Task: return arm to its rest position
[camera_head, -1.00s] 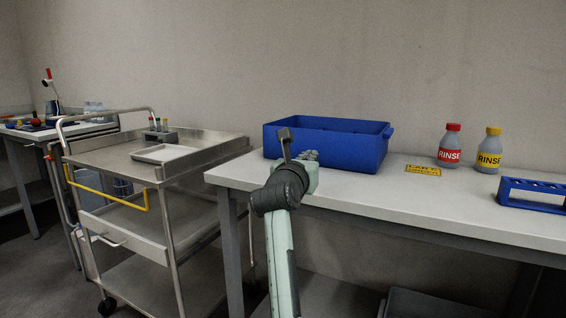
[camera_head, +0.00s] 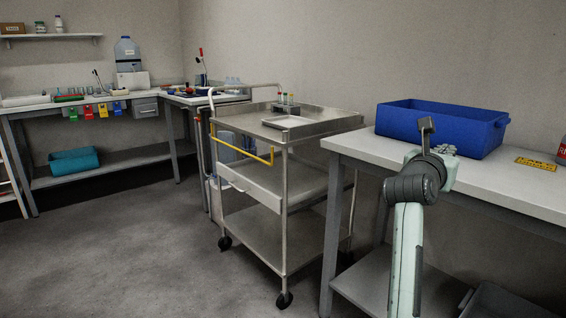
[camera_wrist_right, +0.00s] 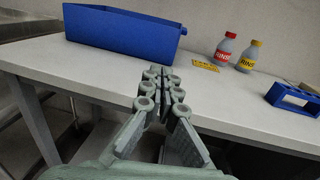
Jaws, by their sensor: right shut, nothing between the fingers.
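My right arm reaches up from the lower right in the head view, bent at a dark grey joint. Its gripper (camera_head: 444,150) is just off the front edge of the white-topped table, in front of the blue bin. In the right wrist view the gripper (camera_wrist_right: 160,74) points toward the table, its fingers closed together with nothing between them. My left gripper does not show in either view.
The blue bin (camera_head: 436,127) stands on the white table (camera_head: 499,185), beside a yellow label (camera_head: 536,163). A steel cart (camera_head: 288,208) is left of the table. Rinse bottles (camera_wrist_right: 225,49) and a blue rack (camera_wrist_right: 292,98) show in the wrist view. Open floor (camera_head: 130,250) lies at left.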

